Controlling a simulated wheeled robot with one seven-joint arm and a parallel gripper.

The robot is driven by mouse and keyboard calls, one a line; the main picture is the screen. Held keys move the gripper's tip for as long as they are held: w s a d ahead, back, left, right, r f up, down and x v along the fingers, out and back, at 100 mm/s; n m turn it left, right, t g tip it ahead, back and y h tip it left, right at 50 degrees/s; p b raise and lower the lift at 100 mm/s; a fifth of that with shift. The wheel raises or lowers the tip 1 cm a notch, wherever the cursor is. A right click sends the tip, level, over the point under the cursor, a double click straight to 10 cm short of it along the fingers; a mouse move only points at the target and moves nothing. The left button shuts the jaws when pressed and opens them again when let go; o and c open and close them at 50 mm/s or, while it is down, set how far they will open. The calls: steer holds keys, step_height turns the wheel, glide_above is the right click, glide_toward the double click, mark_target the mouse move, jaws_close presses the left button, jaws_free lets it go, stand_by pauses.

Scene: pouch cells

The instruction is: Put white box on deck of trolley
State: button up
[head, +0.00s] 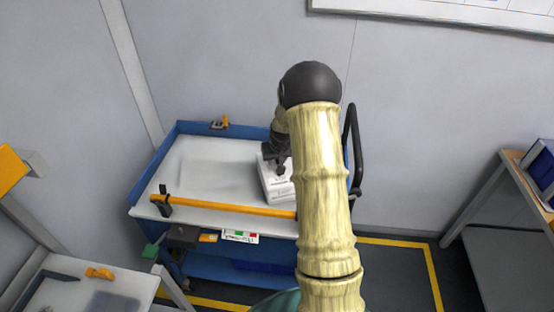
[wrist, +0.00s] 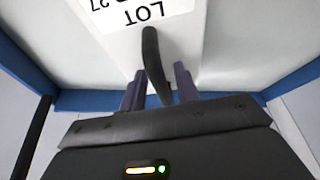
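The white box (head: 271,187) sits on the white deck (head: 205,172) of the blue trolley, toward its right side; my arm hides its right part. In the wrist view the white box (wrist: 150,42) shows a label with the letters LOT, and a black handle (wrist: 151,50) stands on it. My gripper (head: 279,170) is over the box, pointing down. In the wrist view the two purple fingers of my gripper (wrist: 160,80) are apart, one on each side of the handle, with a gap visible at the right finger.
An orange bar (head: 225,204) runs along the trolley's front edge, and a black push handle (head: 354,150) stands at its right. The left of the deck is clear. A bench (head: 82,296) is at lower left, and a table (head: 520,180) is at right.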

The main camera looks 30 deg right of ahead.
steer(key=shift+r, duration=0.1)
steer(key=d+b+v, duration=0.1)
steer(key=v, duration=1.1)
steer(key=shift+a, duration=0.45)
steer(key=s+a+n+g, duration=0.1)
steer(key=s+a, duration=0.7)
steer(key=s, duration=0.3)
steer(key=s+a+n+y, duration=0.1)
steer(key=s+a, duration=0.8)
steer(key=s, duration=0.2)
steer(key=shift+s+r+g, duration=0.2)
steer(key=shift+s+g, duration=0.15)
steer(key=shift+g, duration=0.05)
